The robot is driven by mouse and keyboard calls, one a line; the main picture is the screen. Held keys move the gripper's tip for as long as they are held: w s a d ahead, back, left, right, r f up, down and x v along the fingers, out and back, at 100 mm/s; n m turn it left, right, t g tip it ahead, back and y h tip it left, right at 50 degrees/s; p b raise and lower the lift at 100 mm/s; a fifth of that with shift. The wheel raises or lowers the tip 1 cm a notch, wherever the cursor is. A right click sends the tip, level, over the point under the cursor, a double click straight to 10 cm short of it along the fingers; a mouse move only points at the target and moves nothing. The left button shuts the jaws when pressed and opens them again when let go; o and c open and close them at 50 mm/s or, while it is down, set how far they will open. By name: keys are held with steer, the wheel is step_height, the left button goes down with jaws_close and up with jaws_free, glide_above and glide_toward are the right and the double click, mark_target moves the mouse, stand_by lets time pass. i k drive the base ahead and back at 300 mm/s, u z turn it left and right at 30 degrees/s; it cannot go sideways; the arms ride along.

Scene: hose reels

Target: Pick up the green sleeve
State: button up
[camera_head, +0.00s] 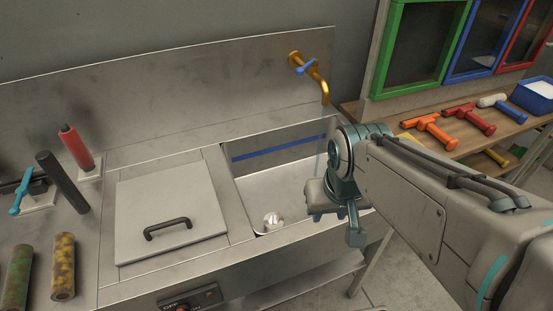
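The green sleeve (17,276) is a dark, mottled green cylinder. It stands on the steel counter at the lower left edge of the head view, next to a yellow mottled sleeve (64,266). My gripper (336,226) hangs over the right front rim of the sink, far to the right of the green sleeve and apart from it. I see nothing held in it. The angle and small size hide whether its fingers are open or shut.
A lid with a black handle (168,230) lies between the sleeves and the sink (280,185). A brass tap (316,82) runs water. A dark cylinder (62,182), red cylinder (75,147) and teal lever (21,192) stand behind the sleeves. Tools lie on the right shelf.

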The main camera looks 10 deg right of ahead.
mark_target(15, 291)
steer(key=u, duration=2.25)
steer(key=k, duration=1)
steer(key=u, duration=1.1)
steer(key=i, duration=0.95)
steer(key=z, duration=0.8)
steer(key=i, duration=0.85)
steer(key=z, duration=0.85)
